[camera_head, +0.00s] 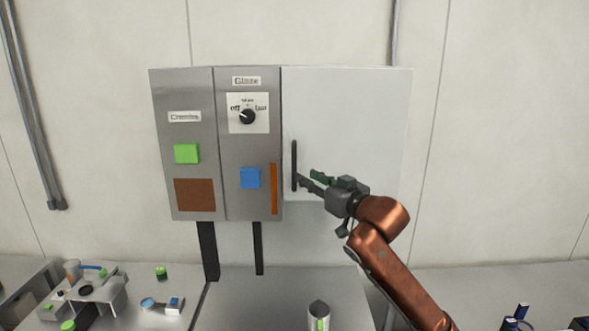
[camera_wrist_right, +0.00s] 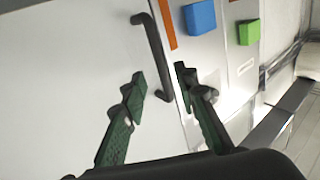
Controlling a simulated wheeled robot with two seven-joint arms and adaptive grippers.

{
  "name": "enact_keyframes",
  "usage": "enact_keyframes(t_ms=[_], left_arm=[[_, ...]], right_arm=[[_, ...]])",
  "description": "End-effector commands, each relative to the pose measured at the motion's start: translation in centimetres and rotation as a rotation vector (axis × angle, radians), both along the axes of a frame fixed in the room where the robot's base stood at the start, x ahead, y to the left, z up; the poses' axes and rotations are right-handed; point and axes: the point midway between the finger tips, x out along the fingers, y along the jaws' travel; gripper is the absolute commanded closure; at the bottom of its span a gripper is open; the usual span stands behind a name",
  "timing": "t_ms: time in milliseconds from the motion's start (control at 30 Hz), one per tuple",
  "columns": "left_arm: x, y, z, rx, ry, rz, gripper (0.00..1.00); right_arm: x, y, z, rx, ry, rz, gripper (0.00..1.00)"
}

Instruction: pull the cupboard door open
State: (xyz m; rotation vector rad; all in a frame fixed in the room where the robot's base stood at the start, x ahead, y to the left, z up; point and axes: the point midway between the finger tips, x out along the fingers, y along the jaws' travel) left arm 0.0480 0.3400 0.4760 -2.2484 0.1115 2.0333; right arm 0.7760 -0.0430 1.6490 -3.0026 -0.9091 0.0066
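The white cupboard door (camera_head: 350,110) is the right part of a grey wall cabinet. It looks shut, lying beside the grey panels with no visible gap. Its dark vertical bar handle (camera_head: 294,160) is near the door's left edge; it also shows in the right wrist view (camera_wrist_right: 151,45). My right gripper (camera_head: 312,180) is at the handle's lower part, coming from the right. In the wrist view its green fingers (camera_wrist_right: 160,75) are apart, with the handle's lower end between them in the picture. Contact with the handle cannot be made out. My left gripper is not in view.
Left of the door, grey panels carry a black knob (camera_head: 247,117), a blue block (camera_head: 250,178), a green block (camera_head: 186,153) and an orange strip (camera_head: 274,188). A grey table (camera_head: 265,300) stands below, with a small cylinder (camera_head: 319,316) on it. Small items clutter the left bench.

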Motion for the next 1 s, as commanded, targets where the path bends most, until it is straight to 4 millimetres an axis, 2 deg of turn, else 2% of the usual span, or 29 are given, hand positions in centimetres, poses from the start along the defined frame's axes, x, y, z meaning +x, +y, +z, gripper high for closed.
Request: enact_keyframes(t_ms=[500, 900, 1000], left_arm=[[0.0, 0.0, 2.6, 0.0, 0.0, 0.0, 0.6], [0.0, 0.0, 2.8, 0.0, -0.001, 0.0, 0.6], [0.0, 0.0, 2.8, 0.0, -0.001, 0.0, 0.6]], right_arm=[[5.5, 3.9, 0.6, 0.001, -0.002, 0.002, 0.72], [6.3, 4.3, 0.3, 0.001, -0.003, 0.001, 0.72], [6.3, 4.3, 0.3, 0.001, -0.003, 0.001, 0.79]])
